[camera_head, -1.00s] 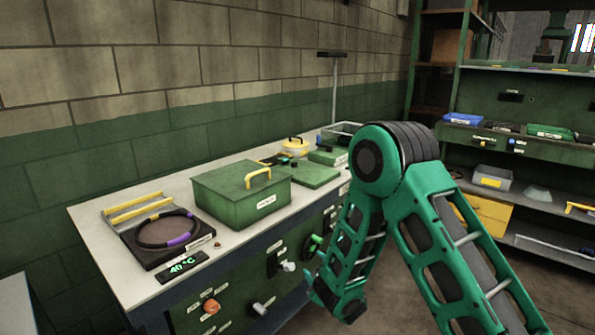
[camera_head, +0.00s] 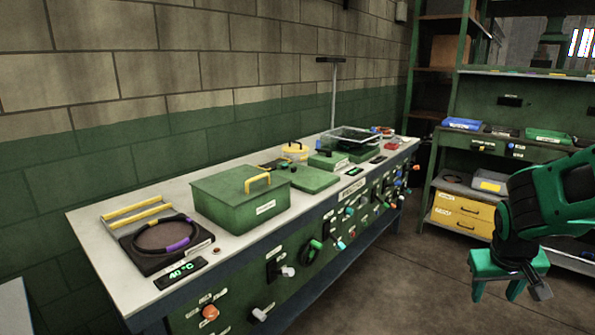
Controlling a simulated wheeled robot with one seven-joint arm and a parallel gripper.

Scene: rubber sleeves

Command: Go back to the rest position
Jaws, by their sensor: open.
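My gripper (camera_head: 497,294) is at the lower right, at the end of my green arm. It points down, its two green fingers stand apart, and nothing shows between them. It is clear of the long workbench (camera_head: 232,243), out over the floor in front of the shelves. Part of my arm is cut off by the right edge of the picture.
On the bench are a dark plate (camera_head: 160,262) with a ring on it, a green box (camera_head: 240,202) with a yellow handle, and a clear-lidded case (camera_head: 352,138). Knobs stick out of its front. Shelves (camera_head: 470,185) with yellow drawers stand behind my gripper. The floor between is clear.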

